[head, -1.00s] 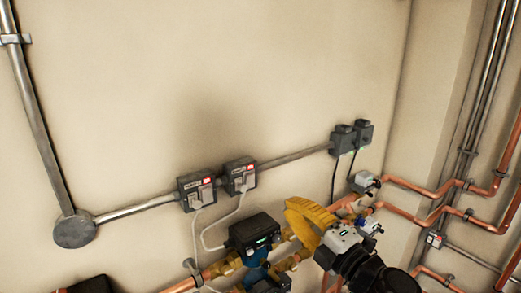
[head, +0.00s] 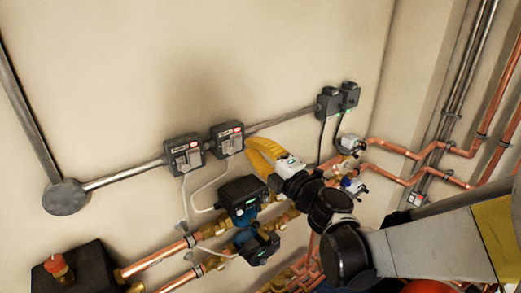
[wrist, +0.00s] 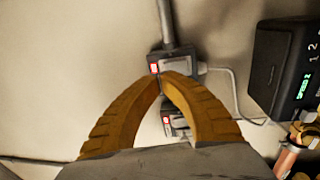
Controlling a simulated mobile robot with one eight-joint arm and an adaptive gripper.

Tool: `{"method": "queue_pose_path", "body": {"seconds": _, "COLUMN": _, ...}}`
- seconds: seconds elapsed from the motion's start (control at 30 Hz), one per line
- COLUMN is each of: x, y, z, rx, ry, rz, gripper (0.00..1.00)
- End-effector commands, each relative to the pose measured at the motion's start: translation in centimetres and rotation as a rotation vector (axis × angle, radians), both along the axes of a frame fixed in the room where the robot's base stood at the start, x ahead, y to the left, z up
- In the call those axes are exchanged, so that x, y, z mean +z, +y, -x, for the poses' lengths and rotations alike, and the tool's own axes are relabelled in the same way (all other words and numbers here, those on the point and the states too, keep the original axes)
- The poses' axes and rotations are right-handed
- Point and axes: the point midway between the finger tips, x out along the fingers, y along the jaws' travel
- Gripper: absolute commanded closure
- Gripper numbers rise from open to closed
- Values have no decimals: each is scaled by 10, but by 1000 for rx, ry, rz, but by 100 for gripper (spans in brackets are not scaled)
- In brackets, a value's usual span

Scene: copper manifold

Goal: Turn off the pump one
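Two dark grey switch boxes, the left box (head: 184,151) and the right box (head: 227,138), sit on the wall along a metal conduit. Each has a small red-and-white mark; their labels are too blurred to read. My gripper (head: 251,146) has yellow curved fingers and is just right of the right box. In the wrist view, the fingertips (wrist: 164,79) nearly meet in front of the nearer box (wrist: 176,63), partly covering it; contact cannot be told. The other box (wrist: 174,122) shows between the fingers. The gripper looks shut and empty.
A blue-and-black pump (head: 242,197) with a green display is below the boxes; its dark housing (wrist: 285,65) is at right in the wrist view. White cables hang from the boxes. Copper pipes (head: 155,258) run below. Two more grey boxes (head: 338,99) are farther right. The wall above is clear.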

Motion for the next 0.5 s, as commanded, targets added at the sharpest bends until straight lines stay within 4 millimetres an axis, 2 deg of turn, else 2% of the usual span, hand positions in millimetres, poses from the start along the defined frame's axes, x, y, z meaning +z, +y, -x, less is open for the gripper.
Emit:
{"method": "queue_pose_path", "body": {"seconds": 0.2, "x": 4, "y": 18, "z": -25, "rx": 1, "ry": -1, "rz": 1, "gripper": 100}}
{"method": "queue_pose_path", "body": {"seconds": 0.5, "x": 5, "y": 23, "z": -34, "rx": -1, "ry": 0, "rz": 0, "gripper": 100}}
